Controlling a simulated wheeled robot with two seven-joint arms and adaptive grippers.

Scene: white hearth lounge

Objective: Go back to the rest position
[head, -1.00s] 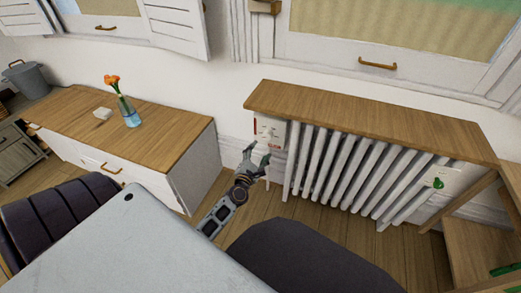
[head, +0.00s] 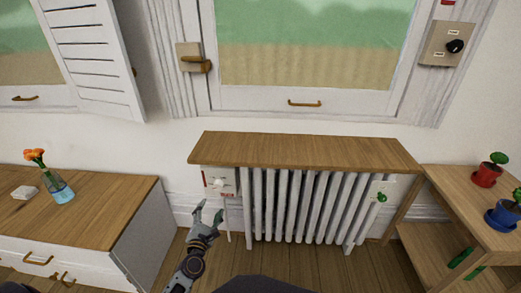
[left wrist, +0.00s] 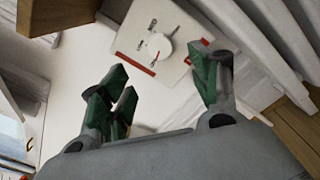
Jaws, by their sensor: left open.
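My left gripper (head: 206,216) is in the lower left of the head view, below and in front of the white control panel (head: 212,181) at the radiator's left end. Its fingers are spread and nothing is between them. In the left wrist view the open fingers (left wrist: 164,85) with green pads point toward the same panel, and its round white knob (left wrist: 160,46) lies beyond the fingertips, apart from them. My right gripper is in neither view.
The white radiator (head: 291,205) stands under a wooden shelf (head: 300,149), with a green valve (head: 381,198) at its right. A wooden cabinet (head: 100,205) with a flower vase (head: 60,190) stands left. A wooden stand (head: 440,180) with potted plants stands right.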

